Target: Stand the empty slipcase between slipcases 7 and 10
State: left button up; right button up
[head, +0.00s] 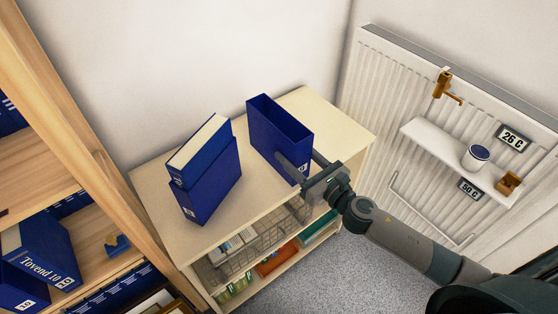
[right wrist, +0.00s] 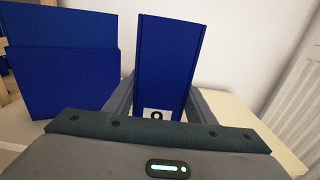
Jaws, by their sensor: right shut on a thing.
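The empty blue slipcase (head: 279,134) stands upright on the pale cabinet top, its open side facing up. My right gripper (head: 300,166) is shut on it, one finger on each side. In the right wrist view the slipcase (right wrist: 168,60) sits between the fingers, its label partly hidden. Lower left in the head view are a dark blue volume reading "Tovend 10" (head: 40,252) and a blue case with a label that looks like 10 (head: 22,292). I cannot make out a slipcase 7. My left gripper is not in view.
A second blue slipcase (head: 213,188) with a book (head: 199,150) partly in it stands left on the cabinet top (head: 160,207). A wooden bookcase (head: 75,110) rises at left. A radiator (head: 385,110) with a small shelf (head: 440,150) is at right.

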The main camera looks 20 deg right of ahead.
aim_at(280, 164)
jog(key=w+a+f, duration=0.1)
jog(key=w, duration=0.1)
jog(key=w+a+f, duration=0.1)
jog(key=a, duration=0.1)
jog(key=shift+w+f, duration=0.4)
jog(key=shift+f+b, duration=0.5)
jog(key=shift+f, duration=1.45)
jog(key=shift+f, duration=0.1)
jog(key=shift+f, duration=0.1)
jog(key=o, duration=1.3)
